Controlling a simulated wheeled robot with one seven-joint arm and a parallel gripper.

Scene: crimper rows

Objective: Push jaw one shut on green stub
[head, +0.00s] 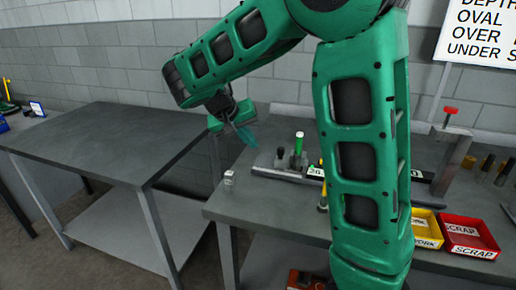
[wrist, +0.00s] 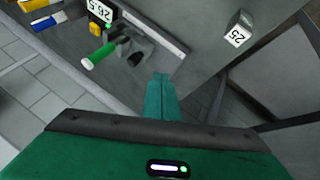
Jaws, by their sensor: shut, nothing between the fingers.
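The green stub (head: 299,145) stands upright with a pale top, among small dark blocks on a metal rail (head: 262,172). In the wrist view the green stub (wrist: 104,52) shows its white end toward me. Grey jaw blocks (wrist: 138,45) sit beside it; I cannot tell which is jaw one or whether it touches the stub. My gripper (head: 250,138) is shut and empty, in the air left of the stub and above the bench. Its teal fingers (wrist: 161,80) point toward the rail in the wrist view, apart from the stub and blocks.
A small block marked 25 (wrist: 239,30) stands near the bench's left end. A number plate (wrist: 101,10) is by the rail. Yellow (head: 426,229) and red (head: 468,236) bins stand at the right. A bare table (head: 108,140) is at the left, with a gap between.

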